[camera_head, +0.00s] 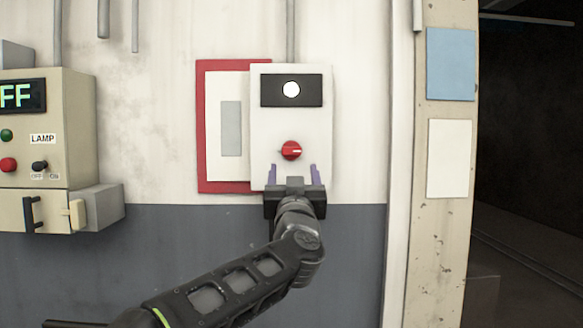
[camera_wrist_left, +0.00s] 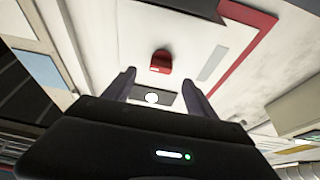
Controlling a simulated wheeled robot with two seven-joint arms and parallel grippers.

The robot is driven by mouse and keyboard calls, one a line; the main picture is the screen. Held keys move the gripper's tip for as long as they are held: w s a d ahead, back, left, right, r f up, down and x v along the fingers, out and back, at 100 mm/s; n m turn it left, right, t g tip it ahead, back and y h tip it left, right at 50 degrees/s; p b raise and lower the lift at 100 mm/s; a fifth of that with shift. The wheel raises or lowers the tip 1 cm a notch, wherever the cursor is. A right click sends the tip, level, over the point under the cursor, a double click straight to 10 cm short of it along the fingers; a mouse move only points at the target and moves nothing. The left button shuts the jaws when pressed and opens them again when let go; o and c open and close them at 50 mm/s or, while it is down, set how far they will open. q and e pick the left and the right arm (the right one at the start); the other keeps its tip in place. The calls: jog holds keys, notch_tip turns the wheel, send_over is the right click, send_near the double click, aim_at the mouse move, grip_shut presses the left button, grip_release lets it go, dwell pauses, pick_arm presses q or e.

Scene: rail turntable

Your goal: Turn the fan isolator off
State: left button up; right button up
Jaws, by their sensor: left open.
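The isolator box (camera_head: 267,125) is a pale panel on the wall with a black plate holding a lit white round lamp (camera_head: 291,89). Below the lamp is a red rotary knob (camera_head: 291,151) with a pale mark pointing right. My left gripper (camera_head: 294,172) is open and empty just below the knob, its two purple fingers apart and pointing up. In the left wrist view the red knob (camera_wrist_left: 161,62) lies ahead of the gap between the open fingers (camera_wrist_left: 158,84), apart from them. The lamp (camera_wrist_left: 152,98) shows between the fingers there. My right gripper is not in view.
A red-framed board (camera_head: 202,125) is on the wall just left of the box. A beige control box (camera_head: 75,125) with a display, buttons and a LAMP switch stands at the far left. A post with blue (camera_head: 451,64) and white (camera_head: 450,158) sheets is at the right, beside a dark opening.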

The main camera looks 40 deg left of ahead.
aim_at(292, 154)
pick_arm(q)
jog(key=shift+s+a+r, duration=0.1)
jog(key=shift+s+r, duration=0.05)
jog(key=shift+r, duration=0.05)
jog(key=p+x, duration=0.2)
jog(key=x, duration=0.6)
dwell(0.3)
jog(key=c, duration=1.4)
